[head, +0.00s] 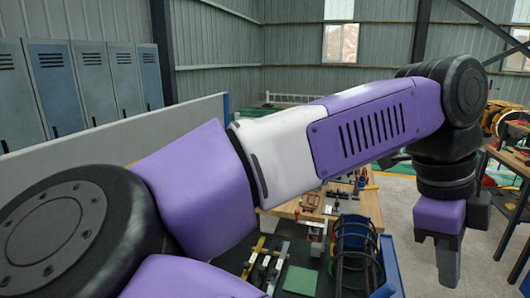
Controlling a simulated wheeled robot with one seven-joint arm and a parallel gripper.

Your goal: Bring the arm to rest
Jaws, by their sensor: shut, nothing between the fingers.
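My arm, purple, white and black, stretches across the head view from the lower left to the upper right. Its wrist bends down at the right, and my gripper (448,264) points downward there. The fingers are shut with nothing between them. The gripper hangs to the right of the workbench, apart from the things on it. The rebar cage (354,250), a dark cylinder of rings and bars, stands at the right of the near work surface. My arm hides part of the bench behind it.
A wooden workbench (376,208) with small tools lies beyond the arm. A green square plate (301,280) and metal clamps (268,262) sit left of the cage. A blue edge (392,268) bounds the right side. Grey lockers (96,82) and a low wall stand left. Another table (508,160) stands far right.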

